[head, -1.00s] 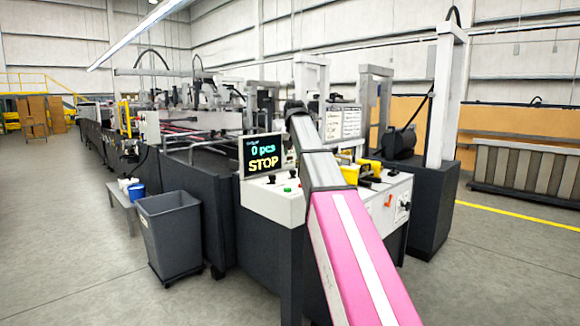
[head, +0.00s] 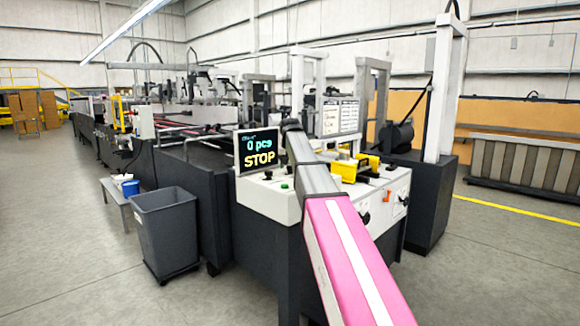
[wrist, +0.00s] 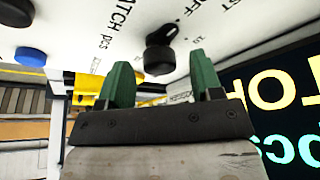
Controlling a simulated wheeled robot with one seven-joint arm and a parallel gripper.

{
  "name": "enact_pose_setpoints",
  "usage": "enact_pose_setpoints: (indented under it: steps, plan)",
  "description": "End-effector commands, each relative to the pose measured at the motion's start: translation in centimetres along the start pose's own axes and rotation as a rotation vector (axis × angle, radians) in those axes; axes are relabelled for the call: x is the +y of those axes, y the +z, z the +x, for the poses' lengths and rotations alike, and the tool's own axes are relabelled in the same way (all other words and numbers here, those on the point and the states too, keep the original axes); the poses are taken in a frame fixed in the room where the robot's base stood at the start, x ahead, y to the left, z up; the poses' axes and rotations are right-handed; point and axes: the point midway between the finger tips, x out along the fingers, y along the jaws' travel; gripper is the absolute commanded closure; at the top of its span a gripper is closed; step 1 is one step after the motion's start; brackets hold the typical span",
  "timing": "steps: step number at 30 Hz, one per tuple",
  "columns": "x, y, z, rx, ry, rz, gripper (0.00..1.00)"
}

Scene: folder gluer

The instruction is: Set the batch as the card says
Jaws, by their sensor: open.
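My gripper (wrist: 161,66) is open, with two green fingers apart in the wrist view. A black rotary knob (wrist: 158,55) on the white panel (wrist: 100,50) shows between and beyond the fingertips; contact cannot be told. Lettering near it includes "BATCH pcs", partly cut off. The display (head: 259,151) reads "0 pcs" and "STOP" in the head view; it also shows upside down in the wrist view (wrist: 280,115). White printed sheets (head: 340,117) stand behind the console, too small to read; one may be the card. In the head view my arm hides the gripper and part of the console.
A green button (head: 284,185) and an orange switch (head: 387,196) sit on the console. A blue button (wrist: 30,56) shows in the wrist view. Yellow parts (head: 350,169) stand on the console top. A grey bin (head: 166,230) stands left on open floor.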

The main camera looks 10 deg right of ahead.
Motion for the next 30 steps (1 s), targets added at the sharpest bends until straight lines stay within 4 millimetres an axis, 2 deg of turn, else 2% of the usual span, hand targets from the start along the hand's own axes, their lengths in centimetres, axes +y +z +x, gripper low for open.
enact_pose_setpoints:
  steps: [11, 12, 16, 17, 30]
  plan:
    - [0.01, -0.02, 0.68, 0.001, 0.0, 0.0, 0.4]
    - [0.02, -0.02, 0.68, 0.001, 0.0, 0.0, 0.44]
    - [0.01, -0.02, 0.67, 0.001, 0.0, 0.0, 0.86]
    - [0.01, -0.01, 0.67, 0.001, 0.0, 0.0, 0.89]
    - [-0.04, -0.02, 0.66, 0.0, 0.028, 0.067, 0.89]
